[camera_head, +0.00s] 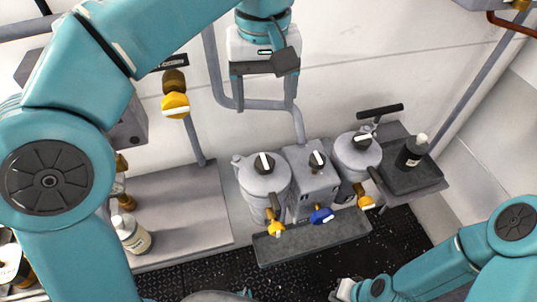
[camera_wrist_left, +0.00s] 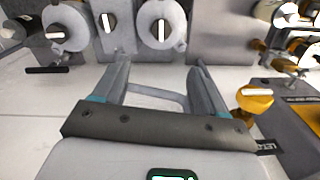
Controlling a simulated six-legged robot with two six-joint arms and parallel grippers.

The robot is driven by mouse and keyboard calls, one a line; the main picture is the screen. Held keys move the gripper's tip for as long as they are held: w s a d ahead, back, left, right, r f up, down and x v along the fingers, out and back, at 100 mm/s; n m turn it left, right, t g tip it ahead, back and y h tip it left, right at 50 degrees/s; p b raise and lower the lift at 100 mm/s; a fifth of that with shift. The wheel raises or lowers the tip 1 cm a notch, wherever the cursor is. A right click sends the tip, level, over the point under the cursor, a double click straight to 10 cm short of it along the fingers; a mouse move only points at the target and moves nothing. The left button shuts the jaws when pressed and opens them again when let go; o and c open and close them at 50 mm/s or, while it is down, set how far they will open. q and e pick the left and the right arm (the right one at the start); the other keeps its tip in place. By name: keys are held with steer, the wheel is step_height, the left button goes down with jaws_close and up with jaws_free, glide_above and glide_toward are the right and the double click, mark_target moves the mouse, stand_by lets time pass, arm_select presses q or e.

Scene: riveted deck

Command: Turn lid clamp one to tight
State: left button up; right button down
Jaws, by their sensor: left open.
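Three black knobs with white pointer bars sit on top of the grey equipment: the left knob (camera_head: 264,163) on a round vessel (camera_head: 263,185), the middle knob (camera_head: 317,160) on a box-shaped unit, and the right knob (camera_head: 363,140) on another round vessel. No readable label shows which is lid clamp one. My left gripper (camera_head: 263,102) hangs open and empty above and behind the left vessel, apart from it. In the left wrist view its fingers (camera_wrist_left: 161,66) are spread, with a round vessel's knob (camera_wrist_left: 161,31) beyond them. My right gripper (camera_head: 345,290) is low, its fingers unclear.
A yellow valve (camera_head: 175,103) is on the wall pipe at left. Yellow and blue taps (camera_head: 321,215) project above a grey trough (camera_head: 315,240). A black bottle (camera_head: 413,150) stands on the right shelf, near a black T-handle (camera_head: 380,112). A pale bottle (camera_head: 131,234) stands at left.

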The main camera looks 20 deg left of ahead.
mark_target(265, 161)
arm_select(q)
steer(key=f+b, duration=0.1)
steer(key=f, duration=0.9)
steer(key=f+b, duration=0.1)
steer(key=f, duration=0.4)
steer(key=shift+s+a+b, duration=0.15)
steer(key=shift+s+b, duration=0.2)
steer(key=shift+f, duration=0.3)
steer(key=shift+w+d+f, duration=0.15)
steer(key=shift+d+f, duration=0.05)
steer(key=shift+f, duration=0.05)
steer(key=shift+a, duration=0.15)
steer(key=c, duration=1.1)
